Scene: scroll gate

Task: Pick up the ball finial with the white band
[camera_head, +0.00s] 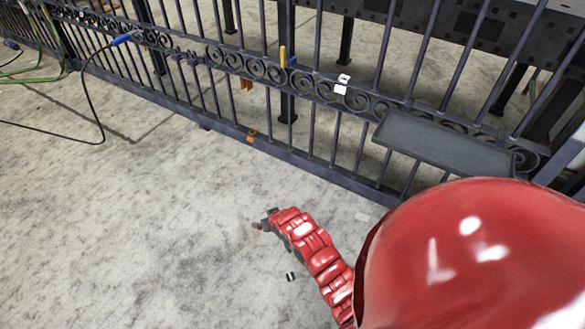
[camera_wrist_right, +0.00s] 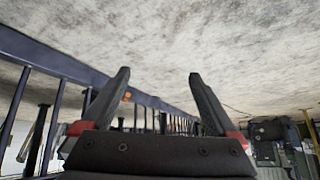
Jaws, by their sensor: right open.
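A small dark object with a white band (camera_head: 291,276) lies on the concrete floor in the head view, just left of my red right arm. It is too small to tell surely that it is the ball finial. My right gripper (camera_head: 262,225) is at the far end of that arm, above and left of this object in the picture. In the right wrist view my right gripper (camera_wrist_right: 159,76) has its two fingers spread wide with nothing between them. No ball finial can be made out in the wrist view. My left gripper is not in view.
A dark iron scroll gate (camera_head: 215,110) crosses the back of the head view. A grey tray (camera_head: 445,143) is at its right. White pieces (camera_head: 342,85), a yellow piece (camera_head: 283,56) and an orange piece (camera_head: 251,136) are on the gate. Cables lie at the left. The floor in front is mostly clear.

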